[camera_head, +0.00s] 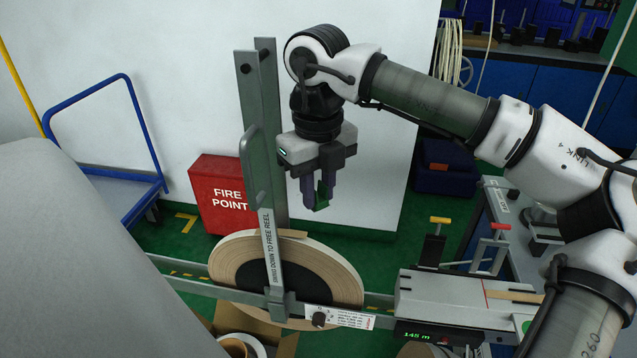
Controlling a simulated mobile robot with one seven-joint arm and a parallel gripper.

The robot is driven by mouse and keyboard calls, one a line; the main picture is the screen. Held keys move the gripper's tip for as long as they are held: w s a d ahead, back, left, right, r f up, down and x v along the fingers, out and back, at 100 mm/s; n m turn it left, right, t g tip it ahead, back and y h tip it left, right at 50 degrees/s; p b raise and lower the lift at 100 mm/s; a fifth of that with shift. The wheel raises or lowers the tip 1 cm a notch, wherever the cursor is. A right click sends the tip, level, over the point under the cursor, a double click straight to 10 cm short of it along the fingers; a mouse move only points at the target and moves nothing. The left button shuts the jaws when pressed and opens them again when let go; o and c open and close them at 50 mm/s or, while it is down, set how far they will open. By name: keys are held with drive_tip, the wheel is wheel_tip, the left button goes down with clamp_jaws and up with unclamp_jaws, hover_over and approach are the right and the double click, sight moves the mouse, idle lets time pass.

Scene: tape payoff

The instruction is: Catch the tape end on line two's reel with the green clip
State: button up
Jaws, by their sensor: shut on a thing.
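My gripper (318,203) hangs pointing down, shut on the green clip (322,193), above and a little right of the reel. The clip is partly hidden between the dark fingers. The large reel (345,280) of pale tan tape stands upright between grey rails, with a dark centre. A short loose tape end (292,233) seems to stick out at the top of its rim, just right of the upright bar. The clip is apart from the reel and the tape. I cannot read a line number on this reel.
A grey upright bar (268,225) marked "SWING DOWN TO FREE REEL" crosses the reel's front. A grey splicing unit (440,298) with a strip of tape is at right, near yellow (440,220) and red (500,227) handles. A red fire point box (215,190) and blue trolley (125,175) stand behind.

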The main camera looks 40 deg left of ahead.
drive_tip(key=shift+f+b, duration=2)
drive_tip(key=shift+f, duration=1.35)
drive_tip(key=shift+f, duration=0.2)
drive_tip(key=shift+f+b, duration=1.1)
drive_tip(key=shift+f, duration=0.15)
wheel_tip(320, 180, up, 8)
drive_tip(key=p, duration=0.5)
